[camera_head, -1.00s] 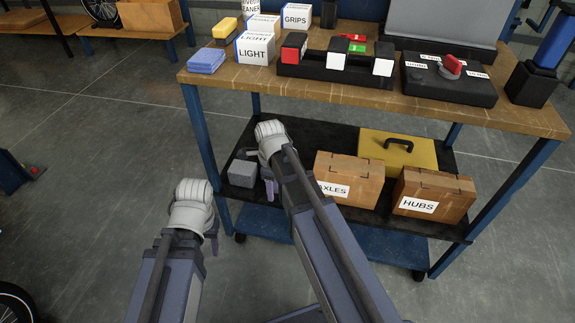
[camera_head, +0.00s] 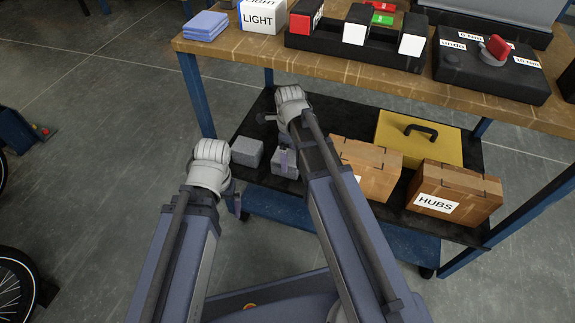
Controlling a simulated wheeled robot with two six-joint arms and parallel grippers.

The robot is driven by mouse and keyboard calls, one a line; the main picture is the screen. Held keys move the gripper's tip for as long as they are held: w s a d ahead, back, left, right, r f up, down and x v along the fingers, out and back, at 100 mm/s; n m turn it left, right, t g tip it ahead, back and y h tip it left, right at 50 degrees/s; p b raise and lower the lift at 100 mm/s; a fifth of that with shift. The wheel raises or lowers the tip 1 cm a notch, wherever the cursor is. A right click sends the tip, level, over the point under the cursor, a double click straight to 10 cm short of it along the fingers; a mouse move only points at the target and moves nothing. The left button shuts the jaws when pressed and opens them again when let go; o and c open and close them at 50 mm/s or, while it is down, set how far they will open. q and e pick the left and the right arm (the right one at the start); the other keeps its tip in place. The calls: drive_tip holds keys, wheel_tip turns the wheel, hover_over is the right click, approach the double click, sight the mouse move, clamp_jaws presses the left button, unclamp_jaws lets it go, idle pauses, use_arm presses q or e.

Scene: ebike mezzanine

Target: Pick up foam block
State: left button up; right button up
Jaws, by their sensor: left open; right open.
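Two small grey blocks that look like foam lie on the dark lower shelf of the workbench. One grey block (camera_head: 246,152) lies at the shelf's left front. A second grey block (camera_head: 287,171) lies to its right, partly hidden behind my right gripper. My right gripper (camera_head: 277,139) is open, over or in front of the second block; I cannot tell whether it touches it. Nothing shows held in it. My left gripper (camera_head: 233,196) is open in front of the shelf's left corner, apart from the blocks and mostly hidden by its wrist.
An axles carton (camera_head: 366,165), a hubs carton (camera_head: 457,190) and a yellow case (camera_head: 430,150) fill the lower shelf's right side. The wooden bench top (camera_head: 400,86) overhangs the shelf at the back. A blue leg (camera_head: 198,97) stands at the left. Open floor lies left.

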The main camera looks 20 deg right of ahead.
drive_tip(key=f+b, duration=0.5)
drive_tip(key=shift+w+a+f, duration=0.15)
drive_tip(key=shift+w+a, duration=0.1)
drive_tip(key=shift+w, duration=0.05)
drive_tip(key=shift+c, duration=0.2)
drive_tip(key=c, duration=1)
drive_tip(key=shift+c, duration=0.2)
wheel_tip(320, 180, up, 10)
drive_tip(key=p, duration=1)
